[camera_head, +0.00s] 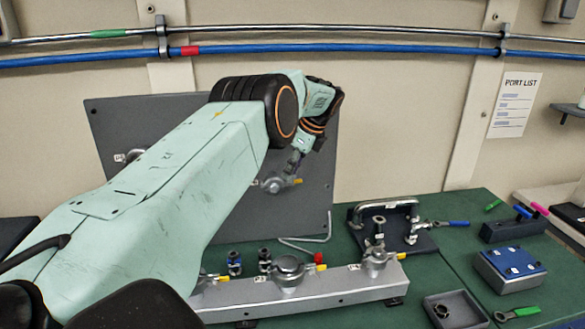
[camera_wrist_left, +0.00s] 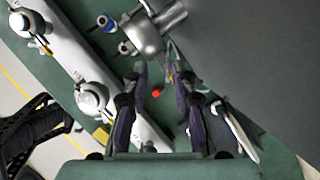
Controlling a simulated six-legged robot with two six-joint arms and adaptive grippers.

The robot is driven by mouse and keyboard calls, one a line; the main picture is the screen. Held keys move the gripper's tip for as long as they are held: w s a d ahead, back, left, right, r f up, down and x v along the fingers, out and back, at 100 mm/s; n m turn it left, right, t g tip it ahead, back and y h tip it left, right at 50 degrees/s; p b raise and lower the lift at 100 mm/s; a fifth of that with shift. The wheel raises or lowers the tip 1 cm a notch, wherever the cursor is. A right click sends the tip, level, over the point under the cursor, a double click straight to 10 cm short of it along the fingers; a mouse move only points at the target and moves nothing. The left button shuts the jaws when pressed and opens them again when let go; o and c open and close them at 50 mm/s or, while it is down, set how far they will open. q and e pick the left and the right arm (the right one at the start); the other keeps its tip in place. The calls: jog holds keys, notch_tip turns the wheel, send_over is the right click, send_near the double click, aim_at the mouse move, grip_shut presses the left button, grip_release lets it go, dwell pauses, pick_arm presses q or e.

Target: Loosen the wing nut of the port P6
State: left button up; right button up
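A metal port fitting (camera_head: 273,185) with a yellow-tipped wing nut (camera_head: 296,181) sits on the upright grey panel. My left gripper (camera_head: 294,164) is just above and beside this fitting, pointing down. In the left wrist view the gripper (camera_wrist_left: 159,70) is open, its fingers apart with nothing clearly held between them. The metal fitting (camera_wrist_left: 150,35) lies just beyond the fingertips; I cannot tell whether they touch it. The port numbers are too small to read, so I cannot tell which is P6. My right gripper is not in view.
A grey rail (camera_head: 320,285) with several port fittings runs along the green bench below the panel (camera_head: 318,215).

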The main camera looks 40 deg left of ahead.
pick_arm(q)
jog(key=shift+w+a+f, duration=0.3)
jog(key=c, duration=0.3)
jog(key=shift+w+a+f, duration=0.1)
jog(key=shift+w+f, duration=0.15)
jog(key=shift+w, duration=0.15)
grip_shut()
jog(key=shift+s+r, duration=0.15)
jog(key=shift+s, duration=0.05)
jog(key=shift+d, duration=0.2)
jog(key=shift+a+r+n+g, duration=0.1)
jog(key=shift+n+g, duration=0.2)
jog(key=shift+n, duration=0.5)
jog(key=shift+o, duration=1.5)
grip_release()
jog(key=shift+m, duration=0.3)
